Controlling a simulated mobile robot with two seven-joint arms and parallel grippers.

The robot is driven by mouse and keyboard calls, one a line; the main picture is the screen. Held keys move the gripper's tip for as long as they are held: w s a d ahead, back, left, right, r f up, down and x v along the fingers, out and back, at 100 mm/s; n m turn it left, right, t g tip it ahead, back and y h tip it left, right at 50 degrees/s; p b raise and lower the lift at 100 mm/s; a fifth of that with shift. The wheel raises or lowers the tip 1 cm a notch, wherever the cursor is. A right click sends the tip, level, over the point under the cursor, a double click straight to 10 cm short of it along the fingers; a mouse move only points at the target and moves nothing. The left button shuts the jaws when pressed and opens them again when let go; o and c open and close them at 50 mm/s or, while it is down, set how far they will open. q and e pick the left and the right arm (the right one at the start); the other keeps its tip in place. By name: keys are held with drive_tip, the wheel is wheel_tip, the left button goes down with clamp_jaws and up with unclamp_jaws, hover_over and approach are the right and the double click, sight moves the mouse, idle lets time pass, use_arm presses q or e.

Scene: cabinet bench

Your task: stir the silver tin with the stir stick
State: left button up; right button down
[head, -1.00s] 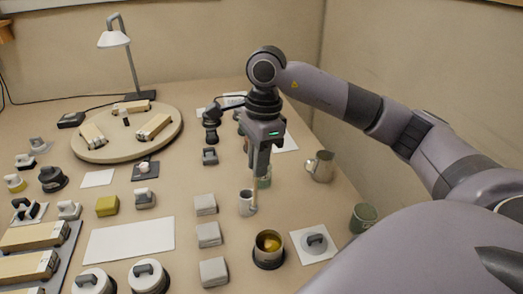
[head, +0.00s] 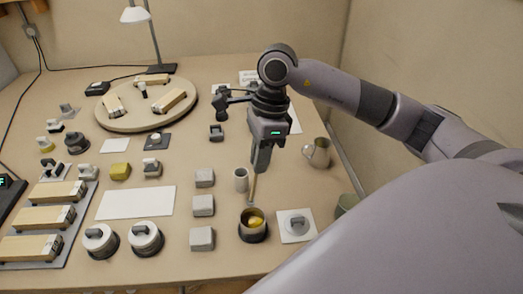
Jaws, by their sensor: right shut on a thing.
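My right gripper (head: 259,168) is shut on a thin tan stir stick (head: 253,189), which hangs nearly upright below the fingers. The stick's lower end shows just behind the rim of a dark metallic tin (head: 252,232) with something yellow inside. This looks like the silver tin, though its outside appears dark. The stick's tip appears above or behind the tin; I cannot tell its exact height. A small pale grey cup (head: 240,181) stands just left of the stick. My left gripper is not in view.
A white pad with a grey handled lid (head: 297,225) lies right of the tin. Grey blocks (head: 203,205) stand in a column to its left. A white sheet (head: 136,203) lies farther left.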

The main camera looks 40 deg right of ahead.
drive_tip(key=d+b+x, duration=0.2)
drive_tip(key=b+x, duration=0.7)
drive_tip(key=x, duration=0.2)
drive_tip(key=shift+f, duration=0.25)
idle(0.5)
drive_tip(key=shift+d, duration=0.1)
drive_tip(key=shift+w, duration=0.1)
